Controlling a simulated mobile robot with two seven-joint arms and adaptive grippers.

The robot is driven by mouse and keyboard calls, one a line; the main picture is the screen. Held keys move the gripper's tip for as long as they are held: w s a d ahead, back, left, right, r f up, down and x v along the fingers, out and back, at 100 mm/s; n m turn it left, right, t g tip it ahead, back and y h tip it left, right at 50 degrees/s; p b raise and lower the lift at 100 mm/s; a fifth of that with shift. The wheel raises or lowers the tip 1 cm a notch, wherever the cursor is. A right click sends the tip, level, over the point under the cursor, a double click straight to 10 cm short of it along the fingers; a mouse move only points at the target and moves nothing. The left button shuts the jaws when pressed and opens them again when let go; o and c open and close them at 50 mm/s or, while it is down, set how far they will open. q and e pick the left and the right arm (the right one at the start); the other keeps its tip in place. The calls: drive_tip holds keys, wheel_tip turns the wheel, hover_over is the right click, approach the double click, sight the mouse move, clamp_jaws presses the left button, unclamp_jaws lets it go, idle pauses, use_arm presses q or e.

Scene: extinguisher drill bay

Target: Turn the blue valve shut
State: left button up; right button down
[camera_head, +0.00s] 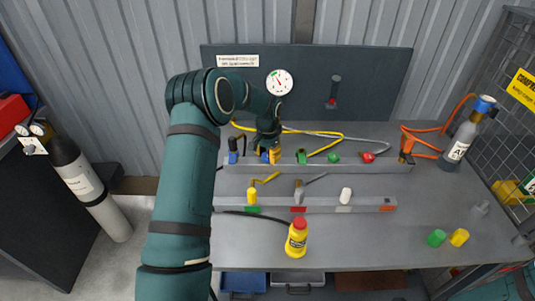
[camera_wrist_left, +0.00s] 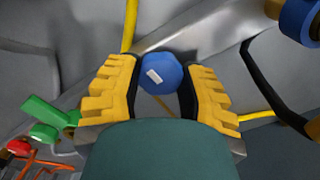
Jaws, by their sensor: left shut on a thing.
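My left gripper (camera_head: 270,157) reaches down to the back rail on the bench, its arm coming in from the left. In the left wrist view its yellow fingers (camera_wrist_left: 162,80) are shut on the sides of a blue valve knob (camera_wrist_left: 161,71), which has a short white mark on its face. In the head view this knob (camera_head: 265,158) is mostly hidden by the gripper. A second blue part (camera_head: 233,157), with a black hose or handle, is to its left; a blue part also shows in the wrist view (camera_wrist_left: 300,18). My right gripper is not in view.
On the back rail (camera_head: 395,167) to the right are green (camera_head: 302,156) and red (camera_head: 368,157) valve parts. A front rail (camera_head: 222,204) holds small fittings. A yellow bottle (camera_head: 297,240) stands in front. A gauge (camera_head: 279,82) is on the back panel.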

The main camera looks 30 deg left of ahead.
sight(267, 155)
use_arm(q)
drive_tip(key=shift+s+f+m, duration=0.1)
drive_tip(key=shift+m, duration=0.4)
drive_tip(key=o, duration=1.2)
wheel_tip(267, 155, up, 12)
idle(0.4)
